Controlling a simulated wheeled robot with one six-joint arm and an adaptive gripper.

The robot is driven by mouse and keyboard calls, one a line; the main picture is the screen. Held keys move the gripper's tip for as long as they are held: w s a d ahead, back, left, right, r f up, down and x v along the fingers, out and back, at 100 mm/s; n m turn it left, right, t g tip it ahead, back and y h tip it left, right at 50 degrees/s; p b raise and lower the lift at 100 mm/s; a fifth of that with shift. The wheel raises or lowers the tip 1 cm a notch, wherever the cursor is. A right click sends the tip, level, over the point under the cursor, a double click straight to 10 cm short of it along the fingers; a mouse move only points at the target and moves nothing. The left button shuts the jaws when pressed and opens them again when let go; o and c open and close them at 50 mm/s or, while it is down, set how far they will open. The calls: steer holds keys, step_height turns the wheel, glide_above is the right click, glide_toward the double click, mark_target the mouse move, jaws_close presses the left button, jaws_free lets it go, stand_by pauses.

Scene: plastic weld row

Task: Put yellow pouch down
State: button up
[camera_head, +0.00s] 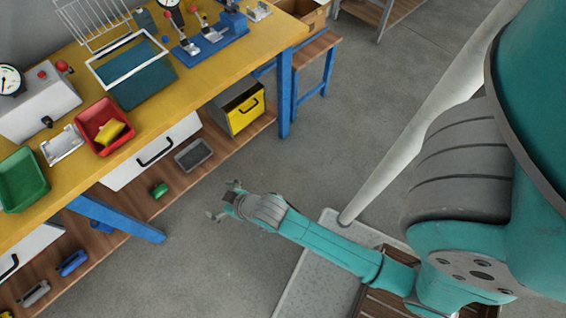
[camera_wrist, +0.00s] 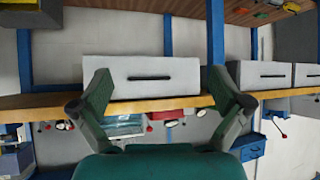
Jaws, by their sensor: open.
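The yellow pouch (camera_head: 110,132) lies in a red tray (camera_head: 88,117) on the yellow bench top. My gripper (camera_head: 222,200) is open and empty, out over the floor in front of the bench, well apart from the pouch. In the wrist view my gripper (camera_wrist: 159,82) shows its two fingers spread wide with nothing between them. I cannot make out the pouch in the wrist view.
The yellow bench (camera_head: 215,75) also carries a green tray (camera_head: 22,180), a metal fixture (camera_head: 63,146), a gauge box (camera_head: 38,103) and blue-based clamps (camera_head: 210,38). A blue leg (camera_head: 284,95) and lower shelf stand below. The grey floor (camera_head: 340,120) beside it is clear.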

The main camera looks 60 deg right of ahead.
steer(key=s+r+t, duration=0.1)
steer(key=s+r, duration=0.1)
steer(key=s, duration=0.5)
steer(key=s+r+t, duration=0.1)
steer(key=s+r, duration=0.2)
steer(key=s, duration=0.5)
steer(key=s+r+t, duration=0.2)
steer(key=s+r, duration=1)
steer(key=r, duration=0.1)
steer(key=shift+d, duration=0.1)
